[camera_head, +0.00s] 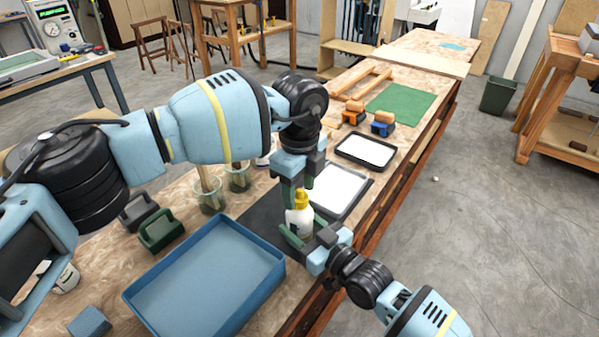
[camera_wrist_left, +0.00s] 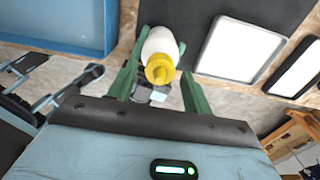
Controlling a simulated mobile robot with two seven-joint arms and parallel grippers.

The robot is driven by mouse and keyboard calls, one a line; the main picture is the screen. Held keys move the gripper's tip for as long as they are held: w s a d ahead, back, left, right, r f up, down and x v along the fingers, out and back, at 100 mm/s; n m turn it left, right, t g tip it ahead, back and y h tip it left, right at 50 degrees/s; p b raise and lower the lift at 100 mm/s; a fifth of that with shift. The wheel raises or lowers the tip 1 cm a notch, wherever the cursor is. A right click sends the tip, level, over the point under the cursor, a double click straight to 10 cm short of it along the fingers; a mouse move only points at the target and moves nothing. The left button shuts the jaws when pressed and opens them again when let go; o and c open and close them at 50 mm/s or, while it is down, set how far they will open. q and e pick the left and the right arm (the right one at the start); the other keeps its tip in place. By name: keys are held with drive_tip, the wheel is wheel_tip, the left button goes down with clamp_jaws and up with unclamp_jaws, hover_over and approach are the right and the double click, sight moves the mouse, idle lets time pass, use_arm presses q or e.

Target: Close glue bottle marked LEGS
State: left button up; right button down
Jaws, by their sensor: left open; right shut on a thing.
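A white glue bottle (camera_head: 297,222) with a yellow cap (camera_head: 301,199) stands upright on a dark mat (camera_head: 262,222). No marking on it can be read. My right gripper (camera_head: 306,240) is shut on the bottle's body from the lower right. My left gripper (camera_head: 297,190) points down from above, its green fingers open around the level of the cap. In the left wrist view, the bottle (camera_wrist_left: 160,43) and its yellow cap (camera_wrist_left: 160,70) show between the open fingers. I cannot tell whether the fingers touch the cap or how tightly it sits.
A blue tray (camera_head: 210,270) lies left of the bottle. A black-rimmed white tray (camera_head: 338,188) and a smaller one (camera_head: 366,150) lie behind to the right. Glass jars (camera_head: 238,178) and a dark green block-like item (camera_head: 160,230) stand to the left. The workbench edge runs close on the right.

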use_arm(q)
drive_tip(key=shift+f, duration=0.7)
